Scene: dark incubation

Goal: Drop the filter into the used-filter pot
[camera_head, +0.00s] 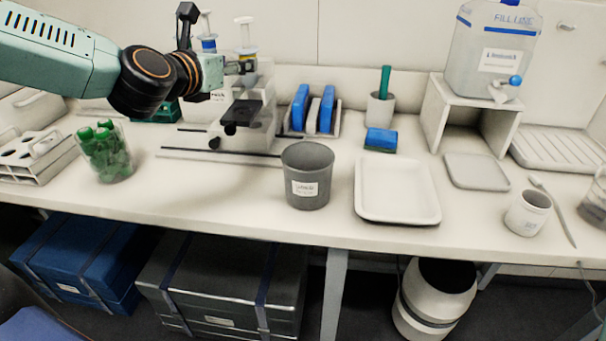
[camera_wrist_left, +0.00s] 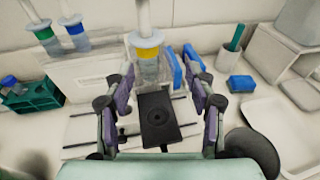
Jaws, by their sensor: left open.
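A grey pot (camera_head: 307,178) with a white label stands upright on the front of the bench; its label is too small to read surely. It also shows at the lower right of the left wrist view (camera_wrist_left: 255,152). My left gripper (camera_head: 238,66) is above the bench by a white stand with a black plate (camera_head: 240,115). In the left wrist view its fingers (camera_wrist_left: 160,82) are apart, with nothing clearly between them. A syringe with a yellow band (camera_wrist_left: 147,50) stands upright just beyond the fingers. I cannot make out a filter. My right gripper is not in view.
A white tray (camera_head: 397,190) lies right of the pot, and a blue sponge (camera_head: 381,139) behind it. A rack with blue pieces (camera_head: 313,112) stands behind the pot. A clear beaker of green-capped tubes (camera_head: 106,155) is at left.

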